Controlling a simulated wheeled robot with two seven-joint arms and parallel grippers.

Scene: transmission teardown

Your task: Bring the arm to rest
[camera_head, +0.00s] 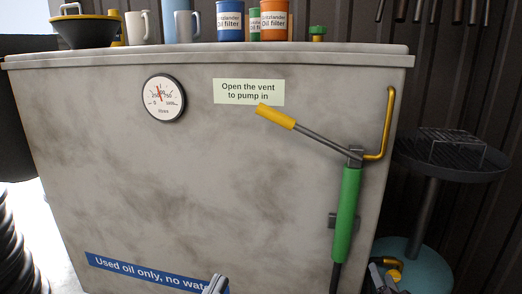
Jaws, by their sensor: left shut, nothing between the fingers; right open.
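My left gripper (215,284) shows only its tip at the bottom edge, in front of the blue label on the tank. It is shut and empty. My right gripper (382,277) is at the bottom edge, right of the pump, and is open. A small yellow-orange handle (393,265) is close beside it; I cannot tell whether they touch. Most of both arms is out of view.
A grey tank (140,200) fills the middle. It carries a gauge (163,98), a vent sign (248,92) and a green hand pump (346,215) with a yellow-gripped lever (276,117). Cans (230,20) stand on top. A round drain stand (450,155) is at right.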

